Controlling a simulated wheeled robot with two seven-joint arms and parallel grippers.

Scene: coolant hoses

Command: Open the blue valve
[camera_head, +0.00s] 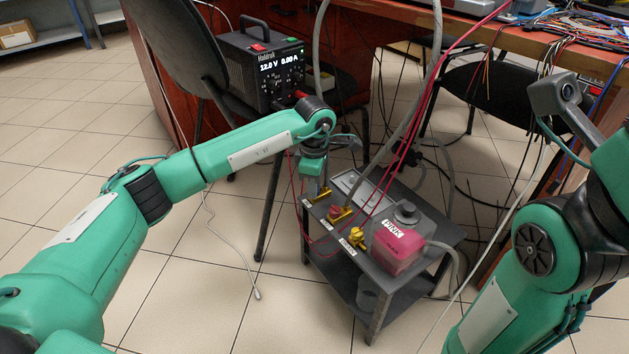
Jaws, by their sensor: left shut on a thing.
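My left gripper (315,194) points down at the far left end of a row of three brass valves along the cart's left edge. It is shut on the far valve (322,195). That valve's handle is hidden by the fingers and no blue shows; I take it as the blue valve because the other two have other colours. The middle valve (340,214) has a red handle, and the near valve (356,237) looks yellow. Small white labels sit by the valves, too small to read. My right arm stands at the right; its gripper fingers do not show.
The dark cart (415,275) also carries a pink tank (398,250) marked PINK, with grey hoses. Thin red cables hang close to my left gripper. A power supply (265,65) and a chair (180,45) stand behind.

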